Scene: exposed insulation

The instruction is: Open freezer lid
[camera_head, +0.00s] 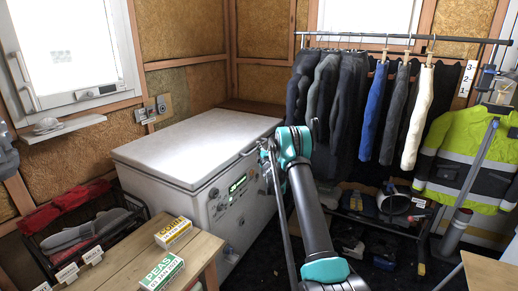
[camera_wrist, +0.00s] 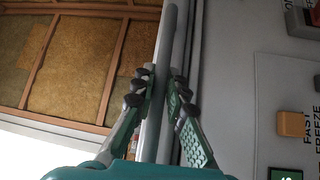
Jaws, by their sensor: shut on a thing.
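A white chest freezer (camera_head: 240,205) stands against the wall in the head view. Its lid (camera_head: 195,145) lies flat and looks closed. My gripper (camera_head: 265,146) is at the freezer's front edge, toward the lid's right end. In the wrist view my gripper (camera_wrist: 162,84) is shut on the long grey handle bar (camera_wrist: 170,28), with a finger on each side of it. The freezer's front panel (camera_wrist: 225,90) shows to the right, with an orange button by the words "FAST FREEZE". The handle is mostly hidden by my arm in the head view.
A wooden table (camera_head: 120,255) with boxes labelled corn (camera_head: 173,232) and peas (camera_head: 162,272) stands in front of the freezer. Clothes (camera_head: 345,105) hang on a rail to the right. A window (camera_head: 70,50) with a small shelf (camera_head: 62,128) is at the left wall.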

